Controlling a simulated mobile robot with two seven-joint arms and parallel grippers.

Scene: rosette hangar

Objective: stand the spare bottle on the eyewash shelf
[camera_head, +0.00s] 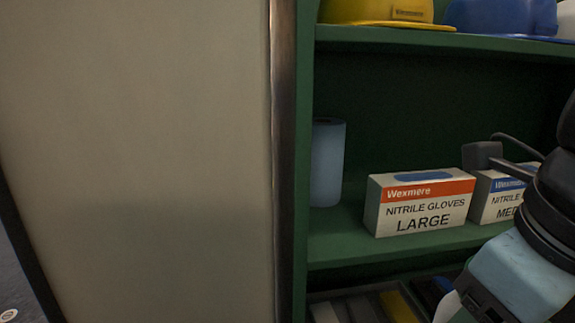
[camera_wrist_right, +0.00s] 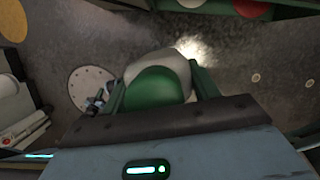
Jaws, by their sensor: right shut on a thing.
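In the right wrist view my right gripper (camera_wrist_right: 160,88) is shut on a bottle with a green cap (camera_wrist_right: 158,90) and a pale body (camera_wrist_right: 175,64). The cap faces the camera, between the two dark fingers. In the head view my right arm comes in at the lower right, in front of a green cabinet, and a pale piece of what may be the bottle (camera_head: 447,306) shows at the bottom edge. I cannot identify the eyewash shelf in either view. My left gripper is not in view.
The green cabinet shelf (camera_head: 335,247) holds a blue roll (camera_head: 328,160) and glove boxes (camera_head: 420,203). Hard hats (camera_head: 375,10) stand above. A beige panel (camera_head: 140,150) fills the left. The wrist view shows dark floor (camera_wrist_right: 240,70) with a round plate (camera_wrist_right: 90,85).

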